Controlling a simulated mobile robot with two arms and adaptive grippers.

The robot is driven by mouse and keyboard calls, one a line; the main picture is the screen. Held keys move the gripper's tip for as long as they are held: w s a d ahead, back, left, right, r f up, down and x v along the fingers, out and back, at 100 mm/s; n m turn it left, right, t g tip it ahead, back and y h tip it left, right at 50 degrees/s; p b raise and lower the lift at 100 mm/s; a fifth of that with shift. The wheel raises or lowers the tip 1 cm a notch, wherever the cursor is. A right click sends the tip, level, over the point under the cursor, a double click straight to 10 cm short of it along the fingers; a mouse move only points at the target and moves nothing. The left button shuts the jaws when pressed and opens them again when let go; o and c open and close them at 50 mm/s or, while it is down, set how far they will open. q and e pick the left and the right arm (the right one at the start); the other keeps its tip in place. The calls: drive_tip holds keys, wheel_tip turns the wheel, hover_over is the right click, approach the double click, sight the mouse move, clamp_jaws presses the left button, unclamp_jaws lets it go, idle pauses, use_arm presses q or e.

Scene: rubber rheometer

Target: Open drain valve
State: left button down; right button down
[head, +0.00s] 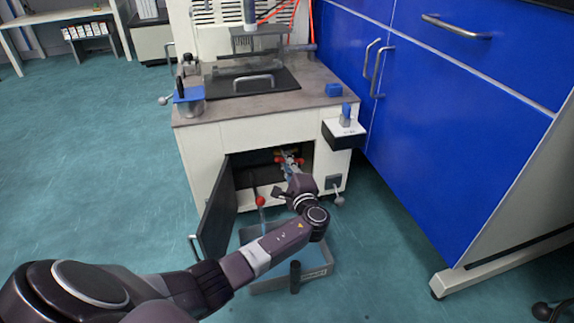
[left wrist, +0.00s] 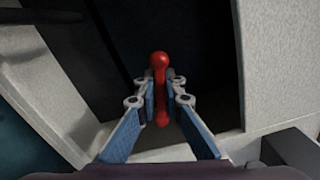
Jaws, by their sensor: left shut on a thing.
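A red valve handle (head: 280,159) shows inside the open lower compartment of the white machine (head: 205,150). In the left wrist view the red handle (left wrist: 160,62) has a rounded knob at its upper end and runs down between the fingers. My left gripper (head: 289,164) reaches into the compartment and is shut on this handle. The valve body behind is dark and hard to make out. My right gripper is in neither view.
The compartment door (head: 216,215) stands open at the left. A red ball-topped lever (head: 260,201) stands at the opening's front. A grey-blue bin (head: 318,257) sits on the floor below my arm. Blue cabinets (head: 440,120) close off the right; floor at left is clear.

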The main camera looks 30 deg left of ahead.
use_arm(q)
drive_tip(key=shift+s+f+n+b, duration=0.15)
drive_tip(key=shift+n+b, duration=0.35)
drive_tip(key=shift+n, duration=0.3)
drive_tip(key=shift+w+f+n+b, duration=0.15)
drive_tip(key=shift+n+b, duration=0.35)
drive_tip(key=shift+n, duration=0.3)
drive_tip(key=shift+s, duration=0.1)
drive_tip(key=c, duration=2)
unclamp_jaws()
drive_tip(key=shift+c, duration=0.2)
drive_tip(key=shift+r, duration=0.1)
drive_tip(key=v, duration=0.7)
drive_tip(key=shift+d, duration=0.2)
drive_tip(key=shift+s, duration=0.15)
